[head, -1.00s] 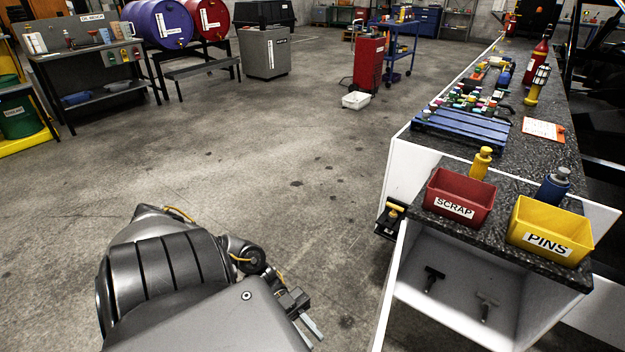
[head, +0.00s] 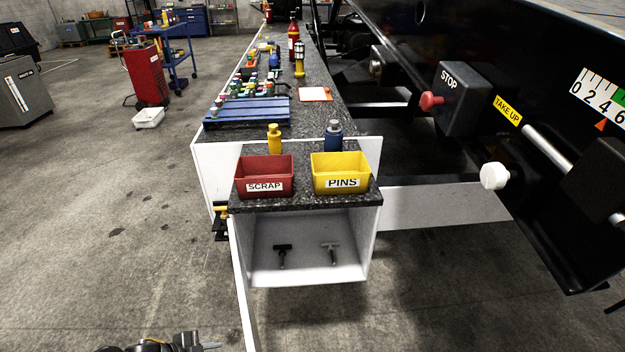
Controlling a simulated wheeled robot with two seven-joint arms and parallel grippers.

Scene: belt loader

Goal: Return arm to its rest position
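My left arm shows only as a small dark piece at the bottom edge of the head view, left of the white cabinet. Its gripper (head: 205,346) is low over the concrete floor, cut off by the frame edge. It is too small and too cropped to tell whether its fingers are open or shut. I see nothing held in it. My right arm and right gripper are not in view.
A counter (head: 325,88) carries a red SCRAP bin (head: 265,171), a yellow PINS bin (head: 345,170) and a blue rack (head: 247,112). An open white door (head: 240,290) stands near my gripper. At right is a black machine with a STOP button (head: 431,101).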

